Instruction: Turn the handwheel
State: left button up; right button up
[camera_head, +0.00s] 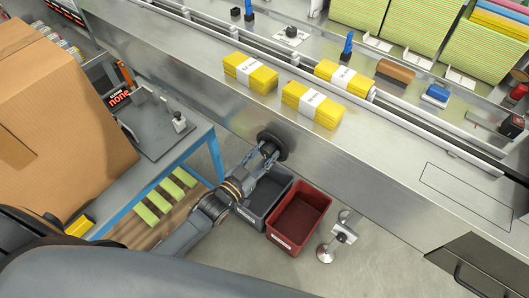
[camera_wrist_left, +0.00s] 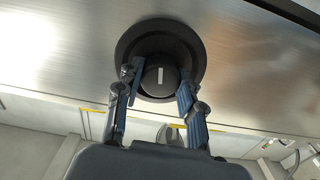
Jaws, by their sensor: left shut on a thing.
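The handwheel (camera_head: 279,141) is a round black wheel on the metal front face of the machine. In the left wrist view the handwheel (camera_wrist_left: 196,48) shows as a dark disc with a raised hub that has a white mark on it. My left gripper (camera_head: 264,151) reaches it from below. In the left wrist view the two blue-grey fingers of my left gripper (camera_wrist_left: 157,85) stand on either side of the hub and are shut on it. The fingers hide parts of the wheel's lower half. My right gripper is not in view.
A grey bin (camera_head: 258,214) and a red bin (camera_head: 276,238) stand on the floor below the wheel. Yellow cloth packs (camera_head: 314,104) lie on the machine's top. A blue-edged table (camera_head: 187,143) with a large cardboard box (camera_head: 75,95) is at left. A metal foot (camera_head: 325,253) stands right of the bins.

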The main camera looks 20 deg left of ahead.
pick_arm(q)
jog(key=m, duration=0.5)
jog(key=shift+m, duration=0.4)
dwell(0.4)
jog(key=o, duration=1.2)
jog(key=shift+w, duration=0.1)
jog(key=v, duration=1.2)
